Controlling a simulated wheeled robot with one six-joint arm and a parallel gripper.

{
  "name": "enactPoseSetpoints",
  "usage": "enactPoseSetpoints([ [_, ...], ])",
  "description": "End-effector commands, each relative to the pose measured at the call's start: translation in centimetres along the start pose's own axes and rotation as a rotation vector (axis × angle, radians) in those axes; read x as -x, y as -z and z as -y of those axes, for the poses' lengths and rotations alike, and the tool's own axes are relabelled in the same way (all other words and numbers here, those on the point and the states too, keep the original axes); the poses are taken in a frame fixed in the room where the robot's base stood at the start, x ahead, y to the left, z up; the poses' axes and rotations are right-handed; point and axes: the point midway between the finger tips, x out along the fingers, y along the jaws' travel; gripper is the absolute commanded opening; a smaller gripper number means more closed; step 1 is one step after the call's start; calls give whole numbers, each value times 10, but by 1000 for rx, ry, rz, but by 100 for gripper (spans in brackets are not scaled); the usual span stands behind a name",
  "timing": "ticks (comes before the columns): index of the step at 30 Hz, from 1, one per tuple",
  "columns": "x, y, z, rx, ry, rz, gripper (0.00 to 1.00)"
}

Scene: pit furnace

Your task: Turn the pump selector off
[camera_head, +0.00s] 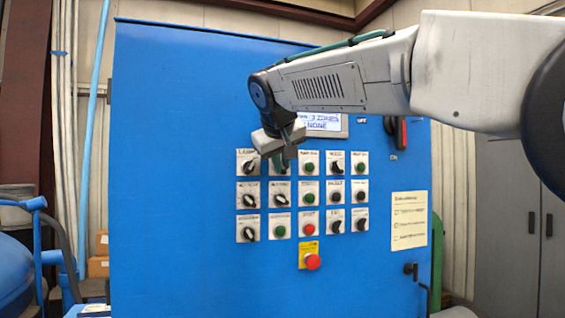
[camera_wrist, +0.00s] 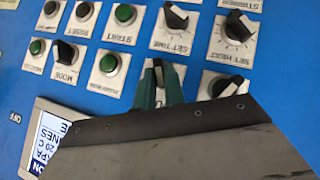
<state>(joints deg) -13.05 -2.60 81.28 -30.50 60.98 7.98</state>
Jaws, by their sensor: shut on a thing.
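My gripper (camera_head: 280,163) is at the top row of controls on the blue cabinet, at the second plate from the left. In the wrist view its green fingers (camera_wrist: 160,90) are shut on a black selector knob (camera_wrist: 158,69) with a pale pointer mark. The pointer end faces the top of the wrist picture. Most of that knob's plate and its label are hidden by my gripper, so I cannot read whether it is the pump selector. In the head view the knob is covered by my gripper.
The blue cabinet (camera_head: 170,150) carries several other knobs and green buttons close around. A red emergency stop (camera_head: 312,262) on a yellow plate sits below. A display (camera_head: 322,123) lies just above, partly behind my arm. A red-and-black switch handle (camera_head: 400,132) is at right.

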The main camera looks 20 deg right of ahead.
Motion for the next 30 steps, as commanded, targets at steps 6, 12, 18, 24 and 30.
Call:
enactPoseSetpoints([
  [6,0,-1,2,58,-57,2,0],
  [12,-1,-1,2,79,-78,3,0],
  [18,-1,-1,2,82,-82,3,0],
  [24,-1,-1,2,82,-82,3,14],
  [30,-1,-1,2,81,-81,2,33],
])
